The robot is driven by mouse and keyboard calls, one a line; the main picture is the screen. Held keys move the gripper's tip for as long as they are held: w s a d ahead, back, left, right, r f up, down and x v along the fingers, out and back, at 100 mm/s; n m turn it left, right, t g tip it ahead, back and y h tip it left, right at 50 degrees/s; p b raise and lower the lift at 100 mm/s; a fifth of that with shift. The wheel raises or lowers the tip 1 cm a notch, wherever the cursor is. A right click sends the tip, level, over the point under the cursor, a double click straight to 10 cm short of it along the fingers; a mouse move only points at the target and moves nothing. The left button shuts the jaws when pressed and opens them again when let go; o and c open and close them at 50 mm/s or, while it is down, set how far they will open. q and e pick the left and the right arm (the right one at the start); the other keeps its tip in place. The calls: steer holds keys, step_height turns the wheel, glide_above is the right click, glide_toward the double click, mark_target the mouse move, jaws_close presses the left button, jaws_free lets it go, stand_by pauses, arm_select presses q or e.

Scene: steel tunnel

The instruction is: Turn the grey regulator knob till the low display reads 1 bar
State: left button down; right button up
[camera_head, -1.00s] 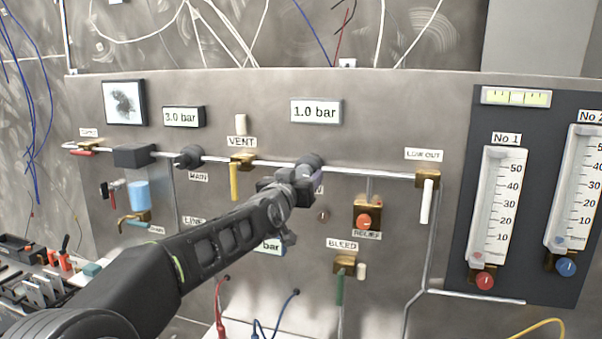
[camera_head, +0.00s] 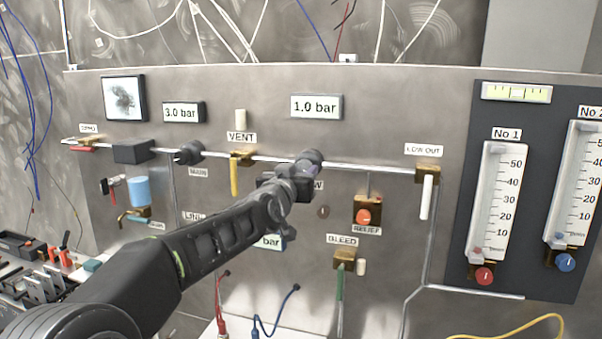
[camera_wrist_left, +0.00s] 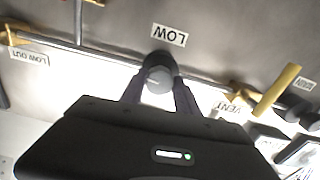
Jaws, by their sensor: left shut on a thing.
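The grey regulator knob (camera_head: 311,157) sits on the pipe under the upper right display, partly hidden by my left gripper in the head view. In the left wrist view the knob (camera_wrist_left: 158,76) is between my fingers, beside the LOW label (camera_wrist_left: 169,35). My left gripper (camera_head: 300,170) is shut on it; its fingers (camera_wrist_left: 157,90) touch both sides. The display (camera_head: 316,107) above the knob reads 1.0 bar. Another display (camera_head: 183,112) to its left reads 3.0 bar. A third display (camera_head: 270,241) is mostly hidden behind my arm; only "bar" shows. My right gripper is not in view.
The yellow VENT lever (camera_head: 234,178) is left of the knob. The red RELIEF knob (camera_head: 363,216), the green BLEED lever (camera_head: 340,282) and the white LOW OUT lever (camera_head: 427,197) are to the right. A MAIN knob (camera_head: 188,154) is further left. Cables hang above and below.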

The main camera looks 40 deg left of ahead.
arm_select(q)
steer(key=shift+r+m+p, duration=0.15)
steer(key=shift+m+p, duration=0.2)
steer(key=shift+m, duration=0.05)
steer(key=c, duration=0.9)
jaws_free()
steer(key=shift+s, duration=0.1)
steer(key=b+v, duration=0.3)
steer(key=v, duration=0.4)
steer(key=shift+s+d, duration=0.15)
steer(key=shift+s, duration=0.15)
